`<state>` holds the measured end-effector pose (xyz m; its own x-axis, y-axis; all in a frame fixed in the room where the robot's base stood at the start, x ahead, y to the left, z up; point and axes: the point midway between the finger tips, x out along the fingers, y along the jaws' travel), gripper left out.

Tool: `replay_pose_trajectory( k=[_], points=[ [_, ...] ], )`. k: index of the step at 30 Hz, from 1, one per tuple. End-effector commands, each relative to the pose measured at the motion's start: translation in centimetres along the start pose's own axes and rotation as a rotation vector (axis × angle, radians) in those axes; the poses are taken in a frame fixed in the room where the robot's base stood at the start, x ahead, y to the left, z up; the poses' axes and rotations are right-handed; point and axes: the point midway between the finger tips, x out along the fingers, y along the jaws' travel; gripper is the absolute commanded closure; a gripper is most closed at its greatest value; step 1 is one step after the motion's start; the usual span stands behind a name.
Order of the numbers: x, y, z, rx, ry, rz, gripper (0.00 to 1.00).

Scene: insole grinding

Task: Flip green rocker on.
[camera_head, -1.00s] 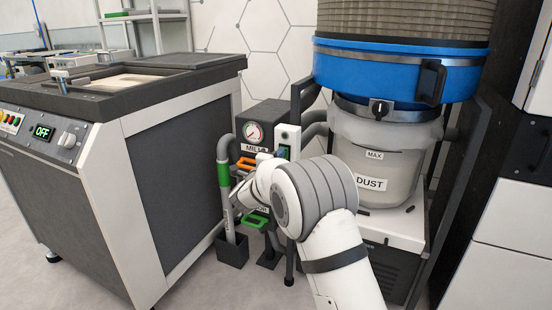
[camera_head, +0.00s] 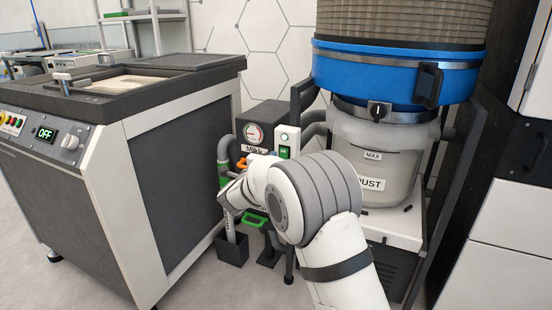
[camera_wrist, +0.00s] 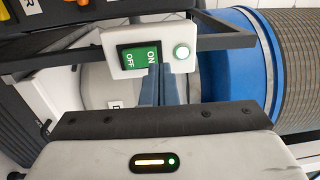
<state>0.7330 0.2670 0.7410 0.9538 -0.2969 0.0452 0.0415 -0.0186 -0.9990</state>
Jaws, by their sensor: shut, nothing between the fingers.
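The green rocker (camera_wrist: 138,58) sits on a white switch box (camera_wrist: 112,52), with ON on its right half and OFF on its left in the wrist view. In the head view the box (camera_head: 293,134) and part of the rocker (camera_head: 283,153) show above my wrist, which hides the fingers.
A dark bar frame (camera_wrist: 225,42) runs behind the box. The blue-banded dust collector (camera_head: 390,75) stands to the right, with the grinder cabinet (camera_head: 190,170) to the left. A pressure gauge (camera_head: 254,133) and grey hoses crowd the gap between.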

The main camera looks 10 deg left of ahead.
Motion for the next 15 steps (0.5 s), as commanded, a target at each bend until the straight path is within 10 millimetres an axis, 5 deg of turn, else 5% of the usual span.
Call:
replay_pose_trajectory(
  k=[6, 15],
  points=[
    [-5.2, -1.5, 0.3, -0.001, -0.006, 0.001, 1.0],
    [-8.7, -2.0, 0.2, -0.001, -0.004, 0.0, 1.0]
  ],
)
